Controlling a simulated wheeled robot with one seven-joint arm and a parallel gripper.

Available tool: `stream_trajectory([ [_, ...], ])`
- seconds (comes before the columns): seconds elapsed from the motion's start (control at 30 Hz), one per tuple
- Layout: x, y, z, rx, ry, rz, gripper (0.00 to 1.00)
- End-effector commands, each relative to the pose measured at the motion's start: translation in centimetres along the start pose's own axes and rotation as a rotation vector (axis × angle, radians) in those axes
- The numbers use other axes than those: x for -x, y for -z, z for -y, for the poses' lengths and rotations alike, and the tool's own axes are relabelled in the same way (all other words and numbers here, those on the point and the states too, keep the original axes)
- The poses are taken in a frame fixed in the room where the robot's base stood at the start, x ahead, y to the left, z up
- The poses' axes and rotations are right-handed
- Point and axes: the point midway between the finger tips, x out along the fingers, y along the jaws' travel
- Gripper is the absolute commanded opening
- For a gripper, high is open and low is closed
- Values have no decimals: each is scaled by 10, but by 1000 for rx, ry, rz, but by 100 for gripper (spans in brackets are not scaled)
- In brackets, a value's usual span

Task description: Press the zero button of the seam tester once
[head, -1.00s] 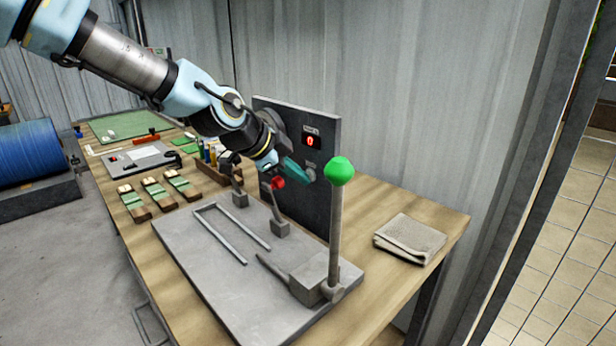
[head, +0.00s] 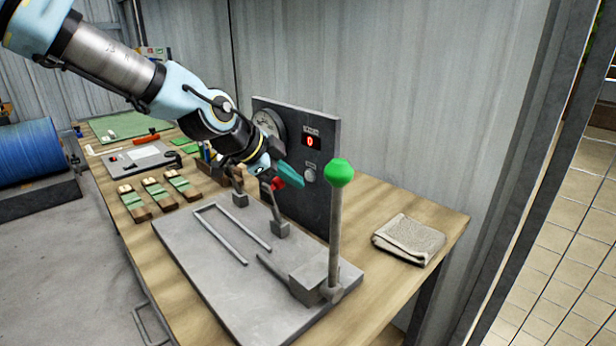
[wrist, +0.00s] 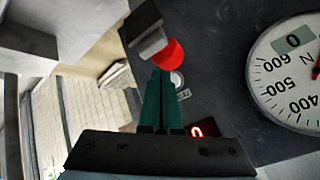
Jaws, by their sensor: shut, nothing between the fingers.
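The seam tester has a dark upright panel (head: 328,190) behind a grey base plate (head: 215,285). A small round grey button (head: 310,174) sits on the panel below a red digital display (head: 311,142) reading 0. In the wrist view the button (wrist: 177,80) shows just right of my fingertips, beside a small label. My gripper (head: 298,181) has teal fingers, shut and empty, left of the button in the head view and apart from it. The fingers also show in the wrist view (wrist: 161,76). A dial gauge (wrist: 300,75) with a red pointer is at right there.
A red-knobbed lever (head: 278,183) stands close to my fingers; I cannot tell whether they touch. A tall lever with a green knob (head: 341,172) stands in front of the panel. A folded cloth (head: 409,238) lies at right. Several sample strips (head: 160,193) lie at left.

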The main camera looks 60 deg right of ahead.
Motion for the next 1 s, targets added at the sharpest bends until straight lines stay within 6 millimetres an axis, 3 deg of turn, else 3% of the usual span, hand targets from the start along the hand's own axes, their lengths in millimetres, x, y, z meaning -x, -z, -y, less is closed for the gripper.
stream_trajectory([
  [0.5,32,-22,-22,2,0,1,0],
  [1.0,34,-25,-25,0,0,0,0],
])
